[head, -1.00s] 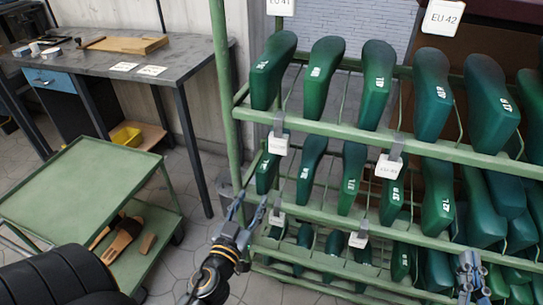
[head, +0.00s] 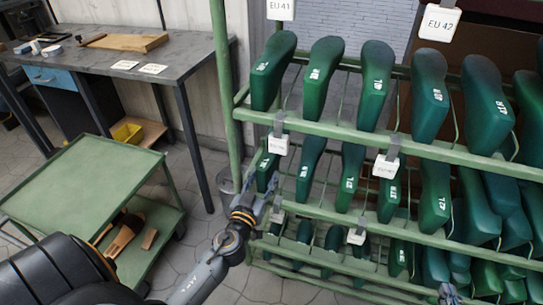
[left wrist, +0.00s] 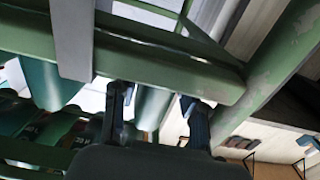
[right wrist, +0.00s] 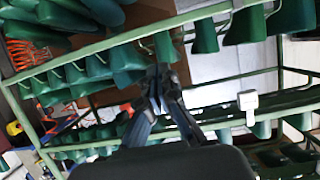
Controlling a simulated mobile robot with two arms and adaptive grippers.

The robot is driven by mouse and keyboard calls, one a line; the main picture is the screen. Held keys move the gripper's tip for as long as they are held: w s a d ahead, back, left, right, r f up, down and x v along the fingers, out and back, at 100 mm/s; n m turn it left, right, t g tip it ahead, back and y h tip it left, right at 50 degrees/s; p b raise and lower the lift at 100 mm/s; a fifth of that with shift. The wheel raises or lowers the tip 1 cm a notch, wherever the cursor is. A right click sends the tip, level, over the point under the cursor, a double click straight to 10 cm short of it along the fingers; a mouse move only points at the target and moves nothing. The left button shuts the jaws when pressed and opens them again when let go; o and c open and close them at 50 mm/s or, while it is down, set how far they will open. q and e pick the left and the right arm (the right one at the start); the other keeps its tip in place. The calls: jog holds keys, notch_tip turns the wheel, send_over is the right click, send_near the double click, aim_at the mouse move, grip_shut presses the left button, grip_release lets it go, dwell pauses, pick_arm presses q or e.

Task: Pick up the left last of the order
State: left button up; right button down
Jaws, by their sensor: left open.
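Green shoe lasts with white size marks stand in rows on a green rack (head: 330,132). The order's size is not shown, so I cannot tell which last it is. My left gripper (head: 260,203) is open at the rack's left end, just below the leftmost last of the second row (head: 266,172). In the left wrist view, the open left fingers (left wrist: 157,108) are under a green rail (left wrist: 150,58), with a green last (left wrist: 150,108) beyond between them. My right gripper (head: 450,293) is low before the rack; its fingers (right wrist: 162,80) look shut and empty in the right wrist view.
Size tags (head: 278,145) hang from the rails, close to my left gripper. Floor is free between trolley and rack.

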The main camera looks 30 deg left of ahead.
pick_arm(q)
jog(key=c, duration=0.6)
jog(key=shift+c, duration=1)
jog(key=shift+r, duration=0.15)
